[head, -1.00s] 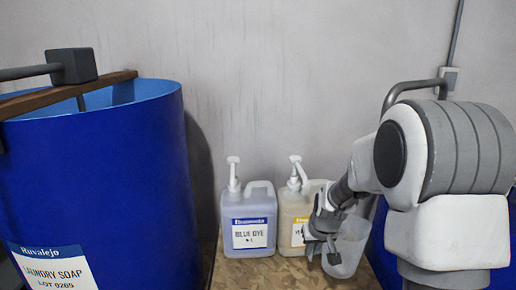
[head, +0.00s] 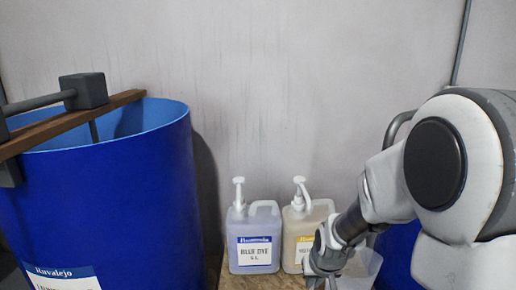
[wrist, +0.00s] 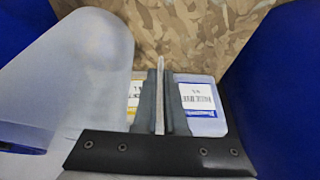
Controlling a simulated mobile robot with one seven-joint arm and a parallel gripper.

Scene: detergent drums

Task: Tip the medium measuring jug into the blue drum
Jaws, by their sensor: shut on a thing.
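The blue drum (head: 115,200), with a "Ruvalejo" label, stands upright at the left of the head view, its open rim facing up. My gripper (head: 318,272) is low at the right, well apart from this drum. The clear measuring jug (head: 362,270) shows partly beside it, cut off by the bottom edge. In the wrist view my gripper (wrist: 161,105) is shut on a thin pale upright strip, seemingly the jug's handle. The translucent jug (wrist: 85,75) fills the left of that view. Its contents cannot be made out.
A "Blue Dye" pump bottle (head: 254,238) and a yellow-labelled pump bottle (head: 302,228) stand by the wall on a brown board (head: 245,282). A wooden bar with a grey clamp (head: 84,92) crosses the drum's rim. Another blue drum (head: 398,252) stands behind my arm.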

